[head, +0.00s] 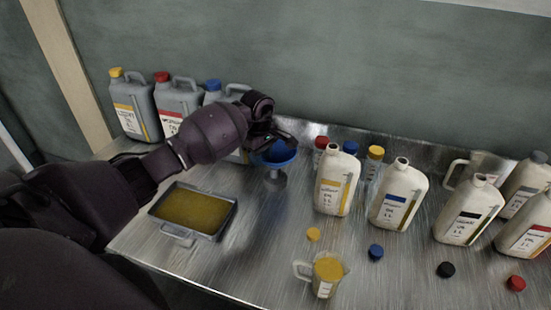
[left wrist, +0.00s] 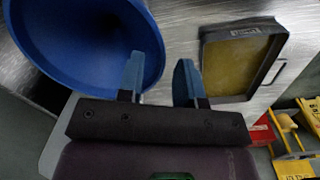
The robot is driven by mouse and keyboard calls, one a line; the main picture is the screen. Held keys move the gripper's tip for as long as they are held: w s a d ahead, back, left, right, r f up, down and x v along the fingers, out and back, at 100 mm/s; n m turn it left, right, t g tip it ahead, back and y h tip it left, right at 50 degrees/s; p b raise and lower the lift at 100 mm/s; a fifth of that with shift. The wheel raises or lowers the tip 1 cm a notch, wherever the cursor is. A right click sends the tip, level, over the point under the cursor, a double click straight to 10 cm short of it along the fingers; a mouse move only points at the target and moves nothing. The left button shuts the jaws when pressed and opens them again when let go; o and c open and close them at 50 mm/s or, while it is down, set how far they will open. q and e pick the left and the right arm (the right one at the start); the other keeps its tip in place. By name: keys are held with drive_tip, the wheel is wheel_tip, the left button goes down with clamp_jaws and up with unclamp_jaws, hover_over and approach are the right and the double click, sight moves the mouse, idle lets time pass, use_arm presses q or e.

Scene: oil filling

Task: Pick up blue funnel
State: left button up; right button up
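The blue funnel (head: 275,157) stands upright on a grey stand (head: 275,181) on the metal table, behind and right of the oil tray. My left gripper (head: 277,141) is just above the funnel's back rim and partly hides it. In the left wrist view the funnel's wide mouth (left wrist: 75,40) fills the upper left. There my left gripper (left wrist: 159,75) has its two fingers apart. One finger overlaps the funnel's mouth and the other is outside the rim, with the rim edge showing between them. Whether either finger touches the funnel I cannot tell. My right gripper is not in view.
A tray of yellow oil (head: 231,222) is at the left front. Grey canisters (head: 135,103) stand behind my left arm. White bottles (head: 337,183), loose caps (head: 376,252) and a jug of yellow liquid (head: 327,273) occupy the right. A wall (head: 330,60) rises behind.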

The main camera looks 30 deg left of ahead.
use_arm(q)
drive_tip(key=shift+c, duration=0.2)
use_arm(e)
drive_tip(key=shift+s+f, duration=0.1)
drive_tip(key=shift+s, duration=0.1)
use_arm(q)
clamp_jaws()
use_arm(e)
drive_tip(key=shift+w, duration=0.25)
use_arm(q)
drive_tip(key=shift+r, duration=0.1)
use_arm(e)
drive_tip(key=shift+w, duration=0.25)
